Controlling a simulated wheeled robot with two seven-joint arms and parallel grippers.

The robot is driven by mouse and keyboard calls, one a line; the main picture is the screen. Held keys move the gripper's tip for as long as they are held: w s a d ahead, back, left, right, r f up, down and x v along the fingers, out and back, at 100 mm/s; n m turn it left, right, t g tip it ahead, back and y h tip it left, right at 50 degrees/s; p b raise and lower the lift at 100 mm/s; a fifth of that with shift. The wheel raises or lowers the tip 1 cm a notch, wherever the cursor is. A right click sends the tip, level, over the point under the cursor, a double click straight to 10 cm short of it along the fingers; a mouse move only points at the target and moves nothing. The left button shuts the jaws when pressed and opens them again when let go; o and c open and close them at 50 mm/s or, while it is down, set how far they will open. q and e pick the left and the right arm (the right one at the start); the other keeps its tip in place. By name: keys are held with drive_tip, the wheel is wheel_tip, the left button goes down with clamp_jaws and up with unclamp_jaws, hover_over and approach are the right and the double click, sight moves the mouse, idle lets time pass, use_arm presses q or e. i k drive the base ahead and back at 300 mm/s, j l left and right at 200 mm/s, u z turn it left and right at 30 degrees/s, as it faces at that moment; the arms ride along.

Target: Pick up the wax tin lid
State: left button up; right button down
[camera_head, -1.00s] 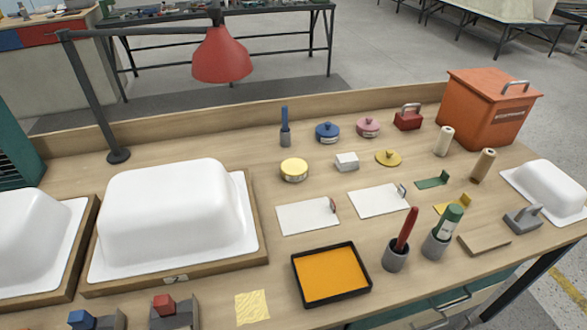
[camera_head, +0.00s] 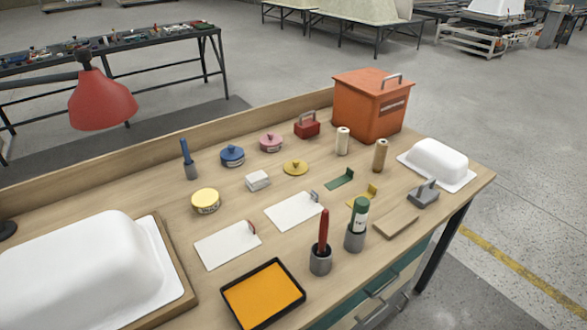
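A round yellow lid with a small knob (camera_head: 295,168) lies flat on the workbench, apart from other things; I take it to be the wax tin lid. A round yellow tin (camera_head: 205,201) with a pale top and a label on its side stands to the left of it, with no knobbed lid on it. A blue tin (camera_head: 232,156) and a pink tin (camera_head: 271,143) behind have knobbed lids on. Neither of my grippers shows in this view.
Cups with upright tools (camera_head: 320,260), rolls (camera_head: 342,142), an orange box (camera_head: 371,105) and a red lamp (camera_head: 101,100) rise higher.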

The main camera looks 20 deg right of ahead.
sight(295, 168)
drive_tip(key=l+u, duration=0.3)
drive_tip(key=l, duration=0.6)
drive_tip(key=l+u, duration=0.3)
drive_tip(key=l, duration=0.55)
